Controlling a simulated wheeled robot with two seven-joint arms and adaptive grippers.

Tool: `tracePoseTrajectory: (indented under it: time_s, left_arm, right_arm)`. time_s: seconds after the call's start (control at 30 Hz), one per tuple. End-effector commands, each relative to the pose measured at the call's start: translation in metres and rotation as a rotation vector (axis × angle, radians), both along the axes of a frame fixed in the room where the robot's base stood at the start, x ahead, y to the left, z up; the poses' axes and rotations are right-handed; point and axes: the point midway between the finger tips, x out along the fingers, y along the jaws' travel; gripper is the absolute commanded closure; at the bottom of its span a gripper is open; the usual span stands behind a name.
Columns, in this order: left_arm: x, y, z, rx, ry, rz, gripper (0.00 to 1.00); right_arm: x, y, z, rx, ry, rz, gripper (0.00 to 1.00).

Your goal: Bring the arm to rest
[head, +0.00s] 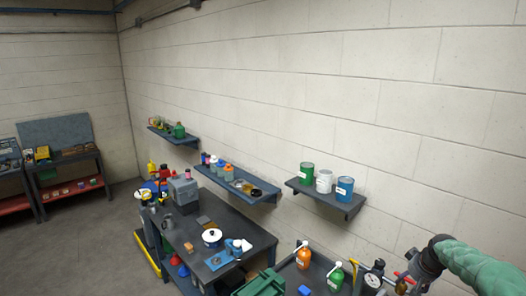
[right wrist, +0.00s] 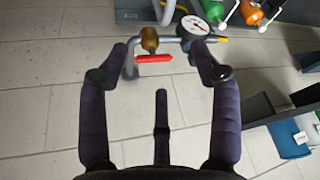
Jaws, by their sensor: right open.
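My right arm, in a green sleeve, comes in at the lower right of the head view, with its dark wrist (head: 430,256) over the near bench end. In the right wrist view my right gripper (right wrist: 160,52) is open, its two dark fingers apart with nothing gripped. A brass valve (right wrist: 149,40) with a red lever (right wrist: 154,58) and a white-faced gauge (right wrist: 194,26) show by the fingertips; I cannot tell whether they touch. My left gripper is not in view.
A dark workbench (head: 232,238) holds a grey block (head: 184,190) and a white pot (head: 212,237). Orange (head: 303,256) and green (head: 336,277) bottles stand near my right arm. Wall shelves (head: 326,198) carry cans. The floor (head: 95,235) at left is clear.

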Motion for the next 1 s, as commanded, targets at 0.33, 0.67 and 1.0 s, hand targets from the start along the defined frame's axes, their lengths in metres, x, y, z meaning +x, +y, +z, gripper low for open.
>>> tracePoseTrajectory:
  time_s: [0.33,0.67,1.0]
  left_arm:
    - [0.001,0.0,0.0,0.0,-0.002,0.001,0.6]
    - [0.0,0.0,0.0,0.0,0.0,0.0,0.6]
    - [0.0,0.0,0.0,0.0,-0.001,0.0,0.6]
  right_arm:
    - [0.001,0.044,-0.058,0.06,0.025,0.019,0.36]
    - [-0.017,0.125,-0.15,0.16,0.073,0.035,0.36]
    - [-0.115,0.274,-0.278,0.322,0.193,0.021,0.36]
